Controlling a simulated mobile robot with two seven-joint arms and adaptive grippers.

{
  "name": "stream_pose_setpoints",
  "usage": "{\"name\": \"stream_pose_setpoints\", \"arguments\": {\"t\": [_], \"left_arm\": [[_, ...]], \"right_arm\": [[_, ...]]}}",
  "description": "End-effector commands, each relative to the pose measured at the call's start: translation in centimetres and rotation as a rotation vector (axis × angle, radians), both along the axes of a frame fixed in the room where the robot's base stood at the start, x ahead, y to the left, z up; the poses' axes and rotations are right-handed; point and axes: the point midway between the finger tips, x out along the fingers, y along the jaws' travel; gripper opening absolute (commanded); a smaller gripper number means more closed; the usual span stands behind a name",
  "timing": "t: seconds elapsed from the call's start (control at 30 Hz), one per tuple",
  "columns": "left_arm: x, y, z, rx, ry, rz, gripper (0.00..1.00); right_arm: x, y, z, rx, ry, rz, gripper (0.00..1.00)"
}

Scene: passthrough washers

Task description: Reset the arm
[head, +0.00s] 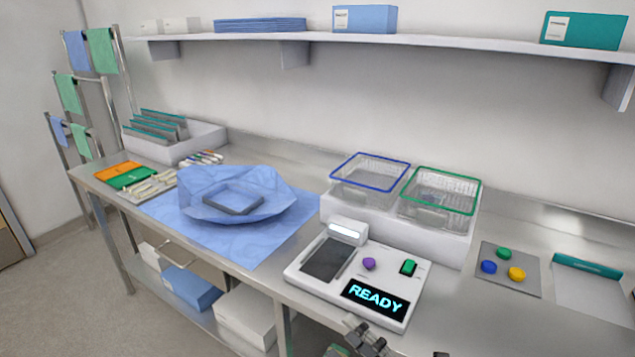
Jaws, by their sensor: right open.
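My right gripper (365,340) shows at the bottom edge of the head view, in front of the white device with the READY display (375,300). Its dark fingers are apart and nothing shows between them. Most of this gripper and its arm is cut off by the frame edge. My left gripper is not in view.
A blue wrap (240,190) with a grey tray (233,199) lies on the steel counter (300,279). Blue-rimmed (369,174) and green-rimmed (439,191) wire baskets stand behind the device. A plate with coloured knobs (508,270) lies right. A shelf (400,40) runs above.

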Motion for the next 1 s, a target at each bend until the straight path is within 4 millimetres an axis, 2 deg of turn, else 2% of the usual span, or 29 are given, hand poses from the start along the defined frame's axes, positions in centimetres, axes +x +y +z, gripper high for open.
{"name": "stream_pose_setpoints", "arguments": {"t": [0.03, 0.1, 0.17, 0.2, 0.27, 0.3, 0.4, 0.5, 0.6, 0.63, 1.0], "left_arm": [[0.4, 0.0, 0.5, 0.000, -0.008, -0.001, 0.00], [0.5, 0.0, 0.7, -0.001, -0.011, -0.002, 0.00], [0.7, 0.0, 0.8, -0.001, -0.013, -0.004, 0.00], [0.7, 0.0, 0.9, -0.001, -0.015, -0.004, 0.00], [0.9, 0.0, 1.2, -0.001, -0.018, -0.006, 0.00], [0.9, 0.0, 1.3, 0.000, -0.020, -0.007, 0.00], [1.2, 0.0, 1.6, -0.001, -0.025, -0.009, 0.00], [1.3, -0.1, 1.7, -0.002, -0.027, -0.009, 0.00], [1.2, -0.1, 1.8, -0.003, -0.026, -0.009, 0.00], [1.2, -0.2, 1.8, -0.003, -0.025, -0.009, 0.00], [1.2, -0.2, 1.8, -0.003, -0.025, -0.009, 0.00]], "right_arm": [[-0.5, -2.5, -2.9, 0.143, 0.196, -0.127, 0.68], [-1.6, -5.6, -7.2, 0.322, 0.432, -0.281, 0.68], [-3.3, -7.9, -10.8, 0.461, 0.607, -0.401, 0.68], [-4.8, -9.2, -13.2, 0.546, 0.713, -0.479, 0.68], [-7.4, -10.8, -16.7, 0.675, 0.861, -0.592, 0.68], [-9.4, -11.6, -18.8, 0.757, 0.953, -0.664, 0.68], [-14.5, -13.0, -23.2, 0.938, 1.140, -0.824, 0.68], [-18.8, -13.5, -26.1, 1.077, 1.274, -0.948, 0.68], [-21.7, -13.5, -27.9, 1.171, 1.357, -1.030, 0.68], [-22.2, -13.5, -28.1, 1.184, 1.367, -1.040, 0.68], [-22.2, -13.5, -28.1, 1.184, 1.367, -1.040, 0.68]]}}
